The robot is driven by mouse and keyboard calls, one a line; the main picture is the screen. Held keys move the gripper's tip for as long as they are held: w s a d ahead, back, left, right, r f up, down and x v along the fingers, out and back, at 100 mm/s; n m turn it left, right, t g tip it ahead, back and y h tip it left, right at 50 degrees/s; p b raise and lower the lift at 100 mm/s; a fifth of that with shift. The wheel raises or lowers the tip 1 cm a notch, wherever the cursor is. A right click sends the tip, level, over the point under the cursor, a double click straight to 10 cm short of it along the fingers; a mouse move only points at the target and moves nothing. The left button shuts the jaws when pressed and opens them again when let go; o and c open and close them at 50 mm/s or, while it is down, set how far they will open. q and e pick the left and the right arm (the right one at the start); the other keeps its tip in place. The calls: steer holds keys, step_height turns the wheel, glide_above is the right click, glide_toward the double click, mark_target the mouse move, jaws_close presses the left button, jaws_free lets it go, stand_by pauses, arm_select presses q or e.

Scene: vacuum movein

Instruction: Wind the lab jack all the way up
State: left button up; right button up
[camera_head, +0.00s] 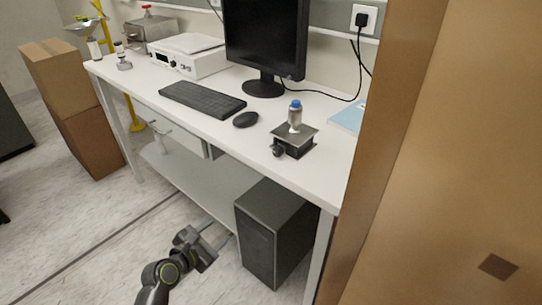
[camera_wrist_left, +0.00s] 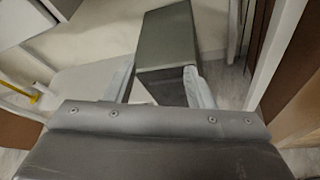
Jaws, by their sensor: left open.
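The lab jack (camera_head: 295,138) stands on the white bench near its right end, low, with a dark body and a flat metal top plate. A dark knob (camera_head: 278,150) shows on its front left side. A small bottle with a blue cap (camera_head: 295,117) stands upright on the top plate. My left gripper (camera_head: 217,238) is low in front of the bench, below the benchtop and well away from the jack. It is open and empty. Its fingers show in the left wrist view (camera_wrist_left: 158,88), with the dark computer case beyond them. My right gripper is not in view.
The white bench (camera_head: 215,122) carries a keyboard (camera_head: 202,99), a mouse (camera_head: 245,119), a monitor (camera_head: 264,40) and a white instrument (camera_head: 187,56). A dark computer case (camera_head: 272,232) stands under it. A tall brown surface (camera_head: 450,150) fills the right side. Cardboard boxes (camera_head: 75,105) stand at left.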

arm_select(q)
step_height(320, 180, up, 11)
steer(key=d+n+t+h, duration=0.1)
steer(key=d+n+h, duration=0.2)
steer(key=n+h, duration=0.1)
steer(key=h, duration=0.1)
glide_toward(276, 153)
steer(key=shift+t, duration=0.4)
steer(key=x, duration=0.9)
steer(key=shift+f+b, duration=0.35)
steer(key=shift+f, duration=0.05)
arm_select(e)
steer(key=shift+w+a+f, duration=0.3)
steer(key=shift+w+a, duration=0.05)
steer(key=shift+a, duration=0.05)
arm_select(q)
steer(key=shift+s, duration=0.1)
steer(key=shift+c, duration=0.4)
steer(key=c, duration=0.9)
steer(key=shift+r+m+p, duration=0.1)
steer(key=shift+m+p, duration=0.35)
steer(key=shift+m, duration=1.55)
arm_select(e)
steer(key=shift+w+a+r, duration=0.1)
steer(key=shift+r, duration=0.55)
